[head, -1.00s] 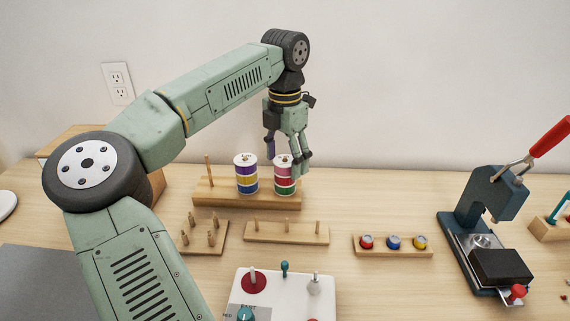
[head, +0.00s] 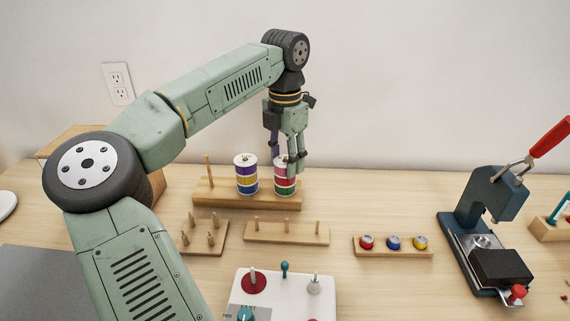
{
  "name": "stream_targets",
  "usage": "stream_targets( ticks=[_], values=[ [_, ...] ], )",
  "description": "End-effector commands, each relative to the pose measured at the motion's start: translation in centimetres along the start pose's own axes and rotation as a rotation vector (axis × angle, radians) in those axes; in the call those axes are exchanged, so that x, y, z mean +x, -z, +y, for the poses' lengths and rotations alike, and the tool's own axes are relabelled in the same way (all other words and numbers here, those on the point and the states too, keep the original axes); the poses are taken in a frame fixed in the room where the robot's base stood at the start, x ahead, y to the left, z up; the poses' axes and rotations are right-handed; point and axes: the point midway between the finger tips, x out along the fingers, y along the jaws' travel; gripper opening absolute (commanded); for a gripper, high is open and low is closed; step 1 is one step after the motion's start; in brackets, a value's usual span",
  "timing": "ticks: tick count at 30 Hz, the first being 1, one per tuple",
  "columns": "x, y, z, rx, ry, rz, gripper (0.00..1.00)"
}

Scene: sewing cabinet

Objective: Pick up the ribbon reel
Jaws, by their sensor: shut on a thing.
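Two stacks of ribbon reels stand on a wooden peg rack. The left stack (head: 246,174) has purple, yellow and blue bands with white rims. The right stack (head: 285,182) has red and green bands with white rims. My gripper (head: 289,163) points down at the top of the right stack, its fingers closed around the upper reel there. The peg of that stack and part of the top reel are hidden by the fingers. The wooden rack (head: 217,194) has one bare peg at its left end.
In front are a small peg block (head: 205,247), a low peg strip (head: 290,238) and a wooden holder (head: 394,252) with red, blue and yellow pieces. A white device (head: 262,300) with knobs is nearest. A press with a red handle (head: 549,144) stands right.

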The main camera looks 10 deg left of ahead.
Motion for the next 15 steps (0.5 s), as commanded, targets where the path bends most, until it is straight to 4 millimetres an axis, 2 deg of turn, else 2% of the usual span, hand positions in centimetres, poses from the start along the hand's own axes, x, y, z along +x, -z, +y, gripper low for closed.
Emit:
stream_targets(
  ticks=[5,8,15],
  values=[
    [-0.7,-0.1,0.0,0.0,-0.002,-0.001,0.22],
    [-2.2,-0.1,0.0,-0.001,-0.002,-0.001,0.22],
    [-7.2,-0.1,0.0,-0.002,-0.002,-0.002,0.22]
  ],
)
